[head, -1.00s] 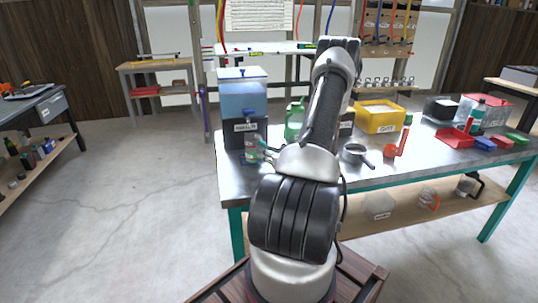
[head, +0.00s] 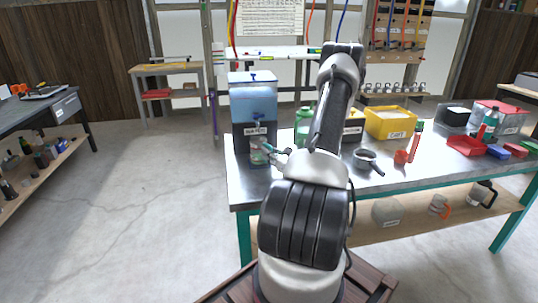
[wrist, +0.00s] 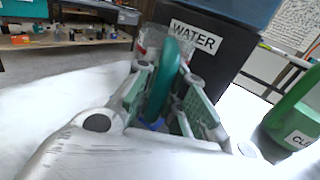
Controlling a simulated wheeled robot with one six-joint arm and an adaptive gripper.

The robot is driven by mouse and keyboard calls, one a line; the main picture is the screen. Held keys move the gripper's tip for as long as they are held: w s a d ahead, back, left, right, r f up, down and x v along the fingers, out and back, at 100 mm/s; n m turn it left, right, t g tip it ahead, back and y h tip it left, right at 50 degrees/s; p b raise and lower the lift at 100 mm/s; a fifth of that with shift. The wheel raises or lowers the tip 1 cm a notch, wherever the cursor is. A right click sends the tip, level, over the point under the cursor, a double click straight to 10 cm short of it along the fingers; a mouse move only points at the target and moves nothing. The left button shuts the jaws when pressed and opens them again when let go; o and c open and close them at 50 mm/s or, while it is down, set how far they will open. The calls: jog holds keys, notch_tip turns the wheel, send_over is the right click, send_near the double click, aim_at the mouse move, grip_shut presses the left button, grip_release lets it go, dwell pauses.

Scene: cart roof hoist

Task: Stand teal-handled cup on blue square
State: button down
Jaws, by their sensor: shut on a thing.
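The teal-handled cup (head: 259,152) is a clear cup in front of the water dispenser in the head view. My gripper (head: 275,150) is beside it, on its right. In the wrist view my gripper (wrist: 160,95) is shut on the upright teal handle (wrist: 168,70), with the clear cup wall (wrist: 150,40) just beyond, near the black dispenser base. The cup looks upright; I cannot tell whether it touches the table. A small blue patch (wrist: 153,124) shows low between the fingers; I cannot tell whether it is the blue square.
The water dispenser (head: 253,105) stands close behind the cup. A green container (head: 303,128), a grey pan (head: 366,157) and a yellow bin (head: 391,122) stand to the right. Other cups, one with an orange handle (head: 439,205), are on the lower shelf. The table's left edge is near.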

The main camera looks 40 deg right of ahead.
jog(key=shift+f, duration=0.45)
jog(key=c, duration=1.4)
grip_release()
jog(key=s, duration=1.2)
jog(key=shift+d, duration=0.25)
